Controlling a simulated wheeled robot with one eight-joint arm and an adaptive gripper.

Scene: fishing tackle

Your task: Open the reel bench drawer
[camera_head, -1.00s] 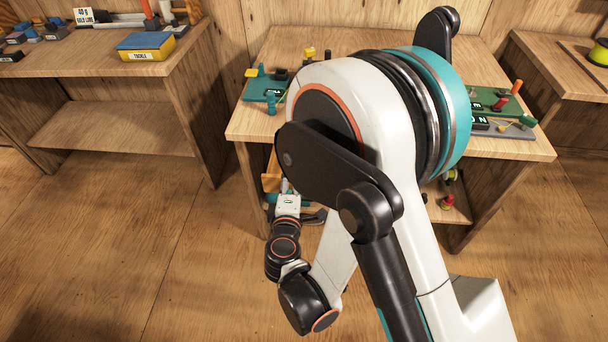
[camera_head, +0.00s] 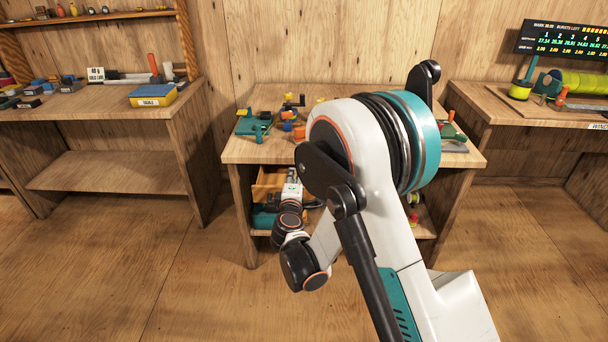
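The reel bench (camera_head: 240,150) stands at the middle of the head view, with reel parts on its top. Under its top at the left, an orange-brown wooden drawer (camera_head: 267,184) shows beside my wrist. Most of the drawer is hidden behind my arm, so I cannot tell how far it stands out or see its handle. My gripper (camera_head: 311,203) is low in front of the bench, just right of the visible drawer part. Only a small dark part of it shows past my wrist, and I cannot tell whether its fingers are open or touch anything.
A teal item (camera_head: 264,218) lies on the shelf below the drawer. A left bench (camera_head: 110,116) holds a yellow and blue tackle box (camera_head: 152,96). A right bench (camera_head: 500,106) stands below a scoreboard (camera_head: 563,40). The floor (camera_head: 130,260) at the left front is clear.

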